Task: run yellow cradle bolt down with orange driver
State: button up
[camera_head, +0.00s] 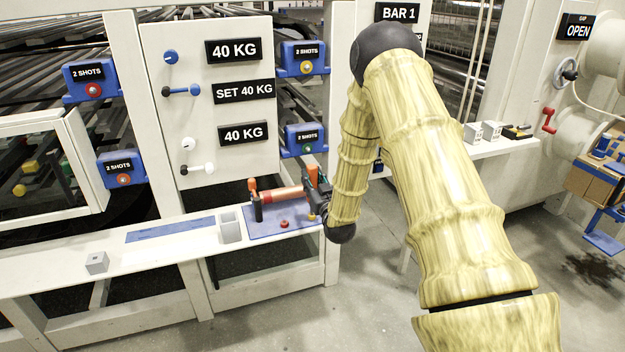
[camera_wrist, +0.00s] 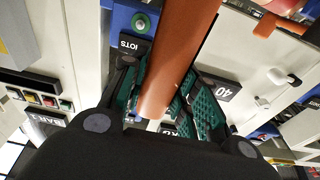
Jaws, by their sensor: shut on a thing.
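My gripper (camera_head: 314,192) is low over the shelf, right of the blue mat's middle. In the wrist view, the driver (camera_wrist: 180,55) sits between the green finger pads (camera_wrist: 168,97). The yellow cradle bolt (camera_head: 306,68) is on the upper right blue cradle (camera_head: 292,52), above and apart from the driver. The cradle below it carries a green bolt (camera_head: 308,149), which also shows in the wrist view (camera_wrist: 140,22). The driver's far end is cut off in the wrist view.
Two more blue cradles with reddish bolts (camera_head: 94,90) (camera_head: 124,180) are at left. A white panel (camera_head: 190,100) with pegs stands between the pairs.

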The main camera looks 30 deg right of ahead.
jog(key=shift+f+b, duration=0.6)
jog(key=shift+f, duration=0.25)
dwell(1.3)
jog(key=shift+s+f, duration=0.15)
jog(key=shift+f, duration=0.15)
dwell(0.5)
jog(key=shift+r, duration=0.35)
jog(key=shift+r+p, duration=0.3)
jog(key=shift+r, duration=0.35)
dwell(0.3)
